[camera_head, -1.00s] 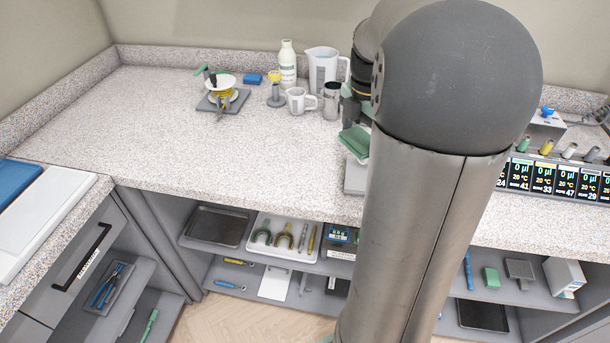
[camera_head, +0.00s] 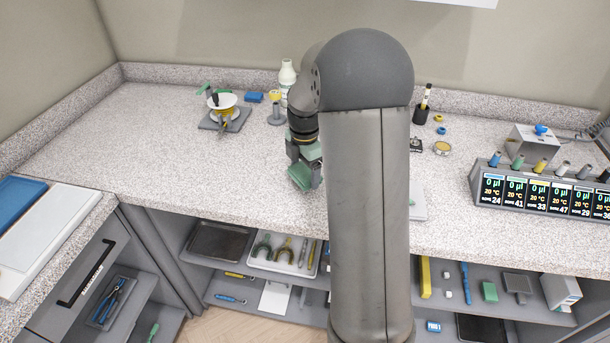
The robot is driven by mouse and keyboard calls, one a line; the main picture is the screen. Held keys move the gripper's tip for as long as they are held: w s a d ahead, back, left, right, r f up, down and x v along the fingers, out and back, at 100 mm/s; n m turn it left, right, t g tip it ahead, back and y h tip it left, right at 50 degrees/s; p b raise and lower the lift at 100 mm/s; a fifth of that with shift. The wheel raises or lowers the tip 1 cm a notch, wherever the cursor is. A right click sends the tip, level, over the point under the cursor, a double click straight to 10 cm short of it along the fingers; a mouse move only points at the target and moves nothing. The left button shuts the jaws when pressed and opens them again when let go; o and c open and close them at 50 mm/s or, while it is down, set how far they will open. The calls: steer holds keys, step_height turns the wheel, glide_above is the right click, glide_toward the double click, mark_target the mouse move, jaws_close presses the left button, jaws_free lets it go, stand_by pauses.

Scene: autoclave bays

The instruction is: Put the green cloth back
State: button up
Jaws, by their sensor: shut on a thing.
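The green cloth (camera_head: 306,178) hangs from my gripper (camera_head: 304,163) just left of my arm, over the speckled counter (camera_head: 240,165). My gripper points down and is shut on the cloth. My arm hides part of the counter behind and right of it. I cannot tell whether the cloth touches the counter.
A grey stand with a white dish (camera_head: 222,101) is at the back left, near a blue block (camera_head: 254,97) and a white bottle (camera_head: 287,76). A display unit (camera_head: 535,190) stands right. Shelves below hold a tray of tools (camera_head: 283,255).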

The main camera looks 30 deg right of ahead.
mark_target(305, 172)
steer(key=shift+f, duration=1.5)
steer(key=shift+f, duration=0.2)
steer(key=o, duration=1)
steer(key=shift+c, duration=0.2)
step_height(305, 172, up, 12)
steer(key=shift+r+b, duration=0.1)
steer(key=shift+b, duration=0.4)
steer(key=s+a+f+m, duration=0.1)
steer(key=s+a+m, duration=0.4)
steer(key=s, duration=0.3)
steer(key=s+a+f+m, duration=0.1)
steer(key=s+a+m, duration=0.4)
steer(key=s+m, duration=0.2)
steer(key=s+a+f+m, duration=0.2)
steer(key=s+a+m, duration=0.3)
steer(key=s, duration=0.6)
steer(key=shift+m+t, duration=0.3)
steer(key=shift+m, duration=0.8)
